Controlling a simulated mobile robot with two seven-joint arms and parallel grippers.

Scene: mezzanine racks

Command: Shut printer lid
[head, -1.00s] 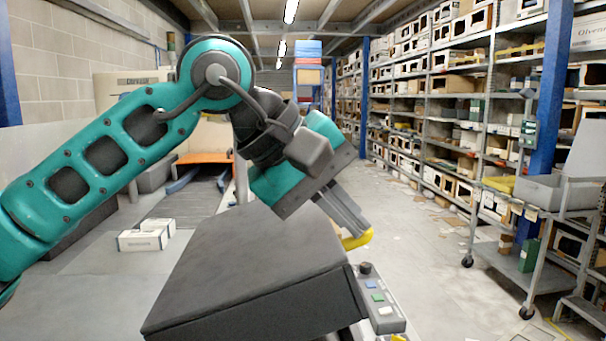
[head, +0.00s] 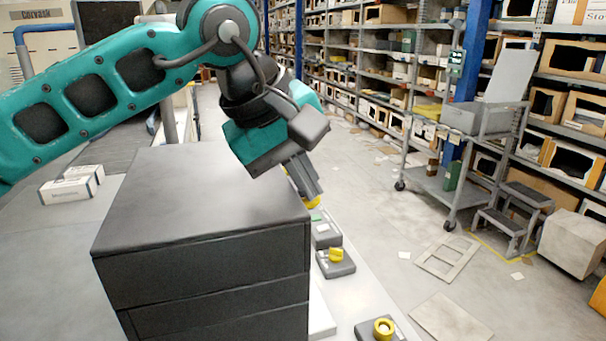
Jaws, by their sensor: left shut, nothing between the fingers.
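The printer is a dark grey box (head: 205,305) in the lower middle of the head view. Its broad flat lid (head: 205,195) lies about level over the body, with thin seams along the front face. I see no clear open gap at the front; the far hinge side is hidden. My left gripper (head: 308,190) is shut and empty. It points down and right, just past the lid's far right edge; I cannot tell whether it touches the lid. A yellow piece shows beside its fingers. My right gripper is not in view.
Control boxes with yellow knobs (head: 383,328) line the bench edge right of the printer. White cartons (head: 72,184) lie at the left. A grey trolley (head: 450,185) and step stool (head: 512,215) stand by the racks. Flat panels (head: 450,318) lie on the aisle floor.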

